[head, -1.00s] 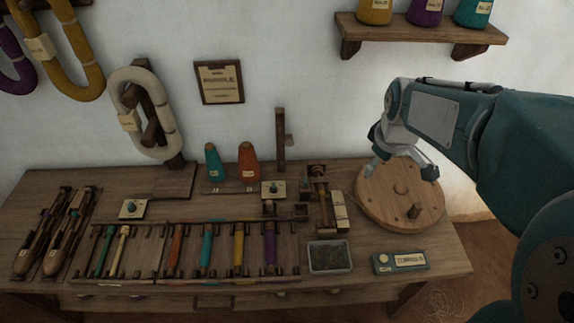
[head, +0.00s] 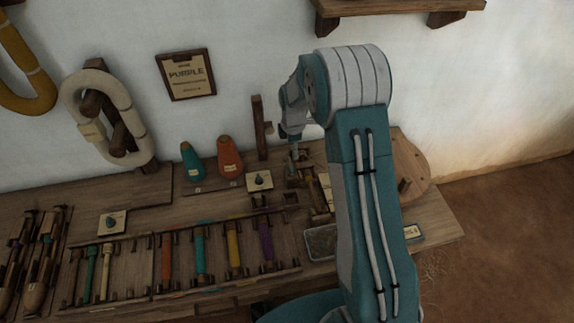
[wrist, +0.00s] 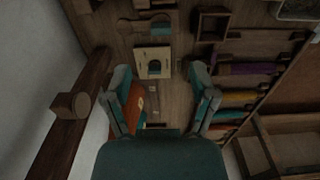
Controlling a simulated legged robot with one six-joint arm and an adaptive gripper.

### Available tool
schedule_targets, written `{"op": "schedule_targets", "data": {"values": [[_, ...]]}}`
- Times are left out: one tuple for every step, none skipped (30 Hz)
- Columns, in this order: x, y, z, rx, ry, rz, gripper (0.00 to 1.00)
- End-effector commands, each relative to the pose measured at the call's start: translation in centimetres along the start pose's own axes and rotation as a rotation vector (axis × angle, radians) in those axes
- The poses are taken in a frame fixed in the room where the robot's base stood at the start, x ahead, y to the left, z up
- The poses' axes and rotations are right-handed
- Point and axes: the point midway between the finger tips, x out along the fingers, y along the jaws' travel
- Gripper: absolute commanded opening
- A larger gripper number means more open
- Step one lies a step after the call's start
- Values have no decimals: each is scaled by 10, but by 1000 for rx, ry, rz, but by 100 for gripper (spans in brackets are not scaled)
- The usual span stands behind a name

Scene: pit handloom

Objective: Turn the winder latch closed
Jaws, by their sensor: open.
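A cream plate with a small teal knob (head: 259,181) lies on the bench by the winder. The same plate shows in the wrist view (wrist: 153,53), just beyond my fingertips. The wooden winder (head: 318,203) stands right of it, partly hidden by my arm. I cannot tell for sure which part is the winder latch. My gripper (wrist: 160,80) is open, its fingers apart and nothing held between them. In the head view my gripper (head: 293,154) hangs over the back of the bench, near the winder, and is small and partly hidden.
A wooden post with a peg (head: 259,128) rises behind the plate. Teal (head: 192,161) and orange (head: 229,157) cones stand left of it. A bobbin rack (head: 148,270) lies in front.

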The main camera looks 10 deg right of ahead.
Motion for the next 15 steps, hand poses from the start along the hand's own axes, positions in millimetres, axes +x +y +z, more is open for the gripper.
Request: {"op": "schedule_targets", "data": {"values": [[9,-1,-1,0,-1,-4,74],[15,-1,-2,0,-1,-6,74],[23,-1,-2,0,-2,-5,74],[28,-1,-3,0,-3,-5,74],[34,-1,-3,0,-3,-6,74],[42,-1,-3,0,-3,-4,74],[47,-1,-3,1,-3,-5,74],[53,-1,-3,1,-3,-5,74],[60,-1,-3,1,-3,-4,74],[65,-1,-3,1,-3,-5,74],[70,-1,-3,1,-3,-4,74],[75,-1,-3,1,-3,-3,74],[79,-1,-3,1,-3,-3,74],[82,-1,-3,1,-3,-2,74],[86,0,-2,1,-3,-2,74]]}}
